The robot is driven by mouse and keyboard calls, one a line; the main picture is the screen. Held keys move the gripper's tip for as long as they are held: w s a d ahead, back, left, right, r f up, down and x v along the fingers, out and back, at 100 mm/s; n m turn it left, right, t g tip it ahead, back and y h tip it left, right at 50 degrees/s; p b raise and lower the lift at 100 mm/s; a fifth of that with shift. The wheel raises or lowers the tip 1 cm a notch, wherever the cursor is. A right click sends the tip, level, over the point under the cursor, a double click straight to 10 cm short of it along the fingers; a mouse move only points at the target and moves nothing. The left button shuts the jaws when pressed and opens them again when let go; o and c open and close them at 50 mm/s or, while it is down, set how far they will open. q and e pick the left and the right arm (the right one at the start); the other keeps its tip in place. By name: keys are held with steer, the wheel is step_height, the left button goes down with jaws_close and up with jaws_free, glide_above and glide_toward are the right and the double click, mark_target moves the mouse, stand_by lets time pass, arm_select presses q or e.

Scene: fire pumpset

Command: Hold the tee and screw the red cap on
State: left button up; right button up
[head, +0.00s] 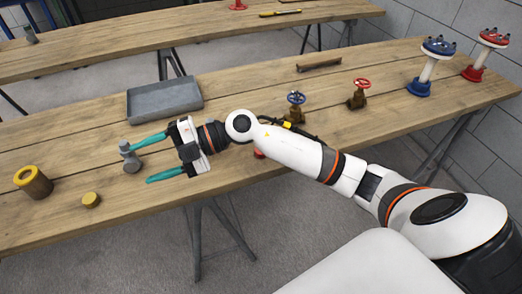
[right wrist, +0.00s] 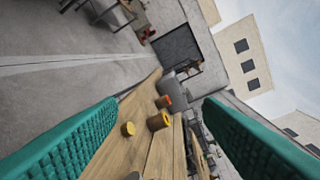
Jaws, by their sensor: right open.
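The grey tee (head: 130,157) stands on the front wooden table in the head view. My right gripper (head: 140,163) is open, its two teal fingers pointing left toward the tee. The tee is at the mouth of the fingers, roughly between their tips; I cannot tell whether they touch it. A grey bit at the bottom edge of the right wrist view (right wrist: 133,176) may be the tee's top. A small red piece, probably the red cap (head: 259,154), shows on the table beside my right forearm, which partly hides it. My left gripper is out of view.
A yellow ring-topped cylinder (head: 33,181) and a yellow cap (head: 91,199) lie left of the tee. A grey tray (head: 164,99) sits behind the gripper. Blue-wheeled (head: 294,107) and red-wheeled (head: 359,93) valves stand right, behind my arm. The table's front edge is close to the gripper.

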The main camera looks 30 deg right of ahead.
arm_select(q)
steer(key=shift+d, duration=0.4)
arm_select(e)
steer(key=w+d+f+m+g+h, duration=0.1)
steer(key=d+g+h, duration=0.1)
steer(key=d+h, duration=0.6)
steer(key=w+d+f+m+g+h, duration=0.1)
steer(key=d+h, duration=0.7)
steer(key=d, duration=1.1)
steer(key=shift+w+d+f+m+g, duration=0.4)
steer(key=shift+w+f+m, duration=0.05)
steer(key=shift+f+m, duration=0.25)
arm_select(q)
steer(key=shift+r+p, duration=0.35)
arm_select(e)
steer(key=shift+f, duration=3.4)
